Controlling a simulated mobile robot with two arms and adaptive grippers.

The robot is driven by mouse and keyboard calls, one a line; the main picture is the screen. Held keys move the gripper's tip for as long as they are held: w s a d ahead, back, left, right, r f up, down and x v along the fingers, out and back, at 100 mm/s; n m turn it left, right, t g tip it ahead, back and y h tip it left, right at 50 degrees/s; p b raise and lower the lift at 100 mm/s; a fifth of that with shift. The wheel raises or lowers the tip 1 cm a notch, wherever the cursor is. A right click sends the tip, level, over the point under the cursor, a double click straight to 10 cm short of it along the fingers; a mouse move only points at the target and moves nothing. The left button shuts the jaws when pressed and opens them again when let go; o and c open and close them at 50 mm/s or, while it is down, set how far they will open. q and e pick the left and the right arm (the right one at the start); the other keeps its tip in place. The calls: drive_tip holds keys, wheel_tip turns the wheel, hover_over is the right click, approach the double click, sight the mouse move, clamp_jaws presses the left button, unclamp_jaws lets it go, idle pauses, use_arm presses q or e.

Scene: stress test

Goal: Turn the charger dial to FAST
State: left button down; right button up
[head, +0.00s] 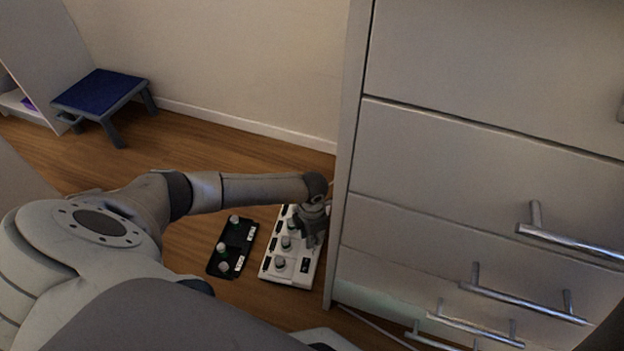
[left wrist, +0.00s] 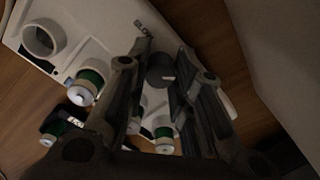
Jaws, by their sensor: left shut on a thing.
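The white charger (head: 277,276) lies on the wooden floor beside the drawer cabinet, with several round grey parts on top. My left gripper (head: 311,238) reaches down over its right side, near the cabinet. In the left wrist view, the fingers of my left gripper (left wrist: 164,52) are shut on a dark grey round dial (left wrist: 160,77) with a small light mark on its edge. The fingers hide part of the charger. My right gripper is not in view.
A black tray (head: 217,260) with green-banded cells lies left of the charger. The drawer cabinet (head: 440,150) with metal handles stands close on the right. A blue-topped step stool (head: 100,90) stands far left by the wall. Floor between is clear.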

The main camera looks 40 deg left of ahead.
use_arm(q)
drive_tip(key=c, duration=1.2)
unclamp_jaws()
drive_tip(key=shift+r, duration=0.1)
wheel_tip(320, 180, up, 12)
